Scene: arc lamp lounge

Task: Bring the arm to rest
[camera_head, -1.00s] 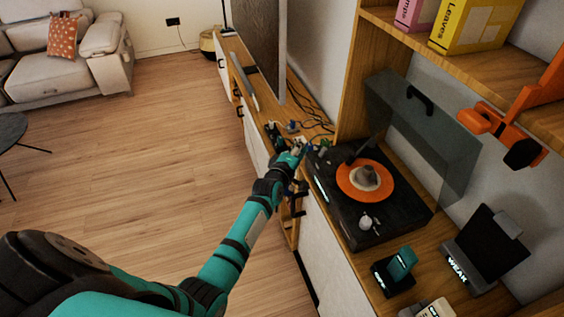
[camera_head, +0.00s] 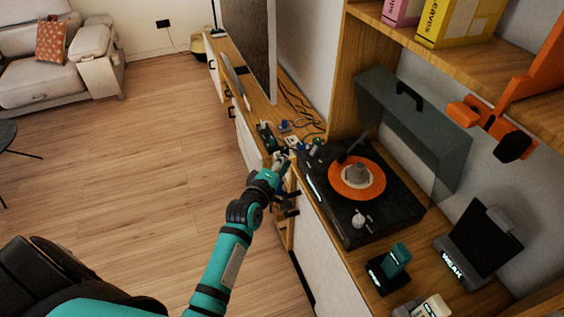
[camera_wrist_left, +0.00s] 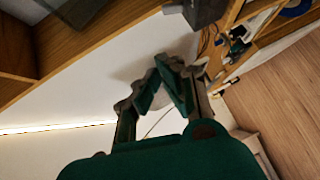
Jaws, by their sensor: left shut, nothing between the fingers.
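My left arm comes in from the lower left of the head view, teal and black. Its gripper (camera_head: 282,162) is at the front edge of the wooden cabinet, left of the turntable (camera_head: 319,205). The fingers look small there and blend with small items behind them. In the left wrist view the gripper (camera_wrist_left: 165,68) shows its two fingers drawn together at the tips, with nothing held. My right gripper is in neither view.
The turntable carries an orange record (camera_head: 357,178) under a raised dark lid (camera_head: 415,125). Small items and cables lie on the cabinet top (camera_head: 243,70) behind the gripper. A dark stand (camera_head: 478,247) is at the right. Open wooden floor (camera_head: 130,150) lies left of the arm.

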